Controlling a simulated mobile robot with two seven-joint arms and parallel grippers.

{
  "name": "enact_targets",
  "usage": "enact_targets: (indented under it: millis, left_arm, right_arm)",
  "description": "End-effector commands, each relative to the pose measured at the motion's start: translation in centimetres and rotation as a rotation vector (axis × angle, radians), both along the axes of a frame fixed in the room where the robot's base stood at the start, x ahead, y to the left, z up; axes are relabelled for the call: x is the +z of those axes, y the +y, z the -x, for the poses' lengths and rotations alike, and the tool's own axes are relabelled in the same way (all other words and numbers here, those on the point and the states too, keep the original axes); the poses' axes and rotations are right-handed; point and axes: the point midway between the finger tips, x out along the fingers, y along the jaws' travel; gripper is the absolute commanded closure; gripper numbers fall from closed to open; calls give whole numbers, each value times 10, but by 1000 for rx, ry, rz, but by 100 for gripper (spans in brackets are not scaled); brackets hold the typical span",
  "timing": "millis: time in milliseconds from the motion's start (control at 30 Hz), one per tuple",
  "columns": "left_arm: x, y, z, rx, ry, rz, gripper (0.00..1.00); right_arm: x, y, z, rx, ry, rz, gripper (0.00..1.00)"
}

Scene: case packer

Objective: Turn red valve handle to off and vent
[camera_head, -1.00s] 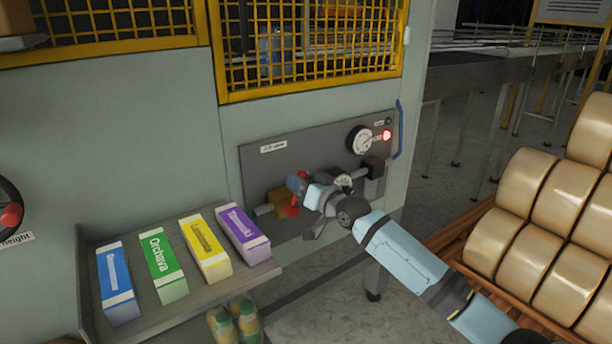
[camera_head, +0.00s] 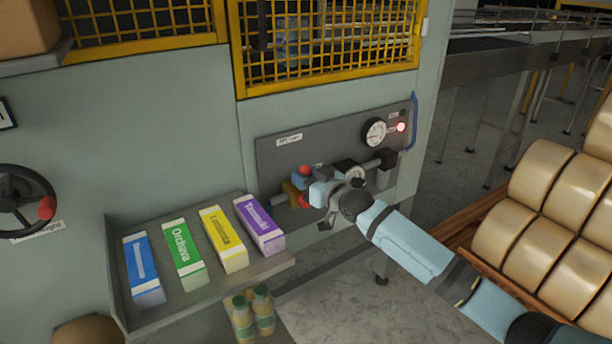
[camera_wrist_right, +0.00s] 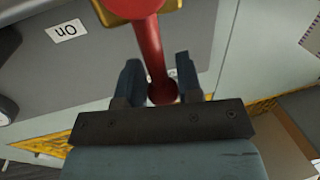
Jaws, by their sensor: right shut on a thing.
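The red valve handle (camera_wrist_right: 152,50) runs between the two fingers of my right gripper (camera_wrist_right: 158,85) in the right wrist view; the gripper is shut on it. In the head view my right gripper (camera_head: 312,194) is at the valve on the grey panel (camera_head: 330,135), and it hides much of the handle. A red part of the valve (camera_head: 304,171) shows just above the gripper. The yellow valve body (camera_head: 290,190) sits left of the fingers. An "On" label (camera_wrist_right: 66,30) shows upside down in the wrist view. My left gripper is not in view.
A pressure gauge (camera_head: 375,132) and a lit red lamp (camera_head: 401,127) are on the panel's right. Left of the panel, a shelf (camera_head: 190,307) holds several coloured cartons. Bottles (camera_head: 253,314) stand below it. Large tan rolls (camera_head: 540,175) are at the right.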

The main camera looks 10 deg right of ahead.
Motion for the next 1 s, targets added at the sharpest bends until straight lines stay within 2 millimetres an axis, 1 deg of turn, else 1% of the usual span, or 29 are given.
enact_targets:
  millis: [167,200,267,300,567,667,767,1000]
  left_arm:
    - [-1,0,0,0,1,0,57]
    - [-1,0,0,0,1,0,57]
    - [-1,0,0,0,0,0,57]
    - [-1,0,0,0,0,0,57]
    - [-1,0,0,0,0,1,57]
    - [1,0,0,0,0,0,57]
    - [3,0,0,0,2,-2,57]
    - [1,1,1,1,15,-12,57]
  right_arm:
    - [-1,2,1,3,1,2,100]
    - [-1,2,1,3,1,2,57]
    - [-1,2,1,3,1,2,44]
    - [-1,2,1,2,1,2,41]
    - [-1,0,1,1,1,1,41]
    - [-1,-3,7,2,2,1,41]
    - [0,-12,20,1,1,2,41]
    - [-1,-40,68,2,3,2,41]
